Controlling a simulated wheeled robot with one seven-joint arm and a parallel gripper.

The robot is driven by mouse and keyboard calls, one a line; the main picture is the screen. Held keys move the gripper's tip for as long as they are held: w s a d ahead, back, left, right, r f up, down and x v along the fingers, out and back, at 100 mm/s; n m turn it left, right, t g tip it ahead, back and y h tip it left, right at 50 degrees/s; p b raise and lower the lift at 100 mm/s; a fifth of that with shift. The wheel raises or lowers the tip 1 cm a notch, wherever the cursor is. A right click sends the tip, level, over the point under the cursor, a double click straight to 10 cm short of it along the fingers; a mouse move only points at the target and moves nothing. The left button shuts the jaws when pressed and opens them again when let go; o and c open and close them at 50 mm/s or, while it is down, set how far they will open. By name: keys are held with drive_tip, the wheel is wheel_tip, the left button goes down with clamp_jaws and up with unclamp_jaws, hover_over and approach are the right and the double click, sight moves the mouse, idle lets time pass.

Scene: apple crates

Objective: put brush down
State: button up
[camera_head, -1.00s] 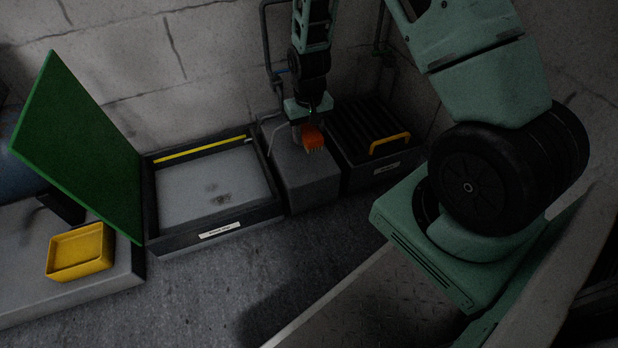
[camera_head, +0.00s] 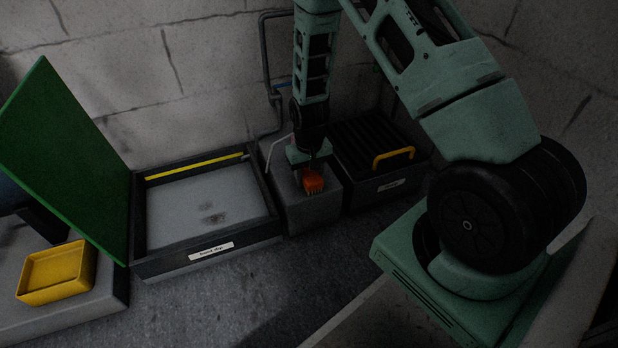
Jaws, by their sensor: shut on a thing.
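The brush (camera_head: 314,182) is orange with pale bristle tips. My gripper (camera_head: 310,170) is shut on it, at or just above the top of a grey block (camera_head: 312,213) between the tray and the dark crate. I cannot tell whether the brush touches the block. The fingers are small and dark in this view, and the arm hides part of the block's back.
Left of the block is a dark-framed tray (camera_head: 205,254) with a yellow strip (camera_head: 195,167) inside. Right is a dark slatted crate (camera_head: 385,194) with a yellow handle (camera_head: 393,157). A green panel (camera_head: 70,165) and yellow dish (camera_head: 56,273) are at left.

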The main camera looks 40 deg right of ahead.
drive_tip(key=o, duration=1.1)
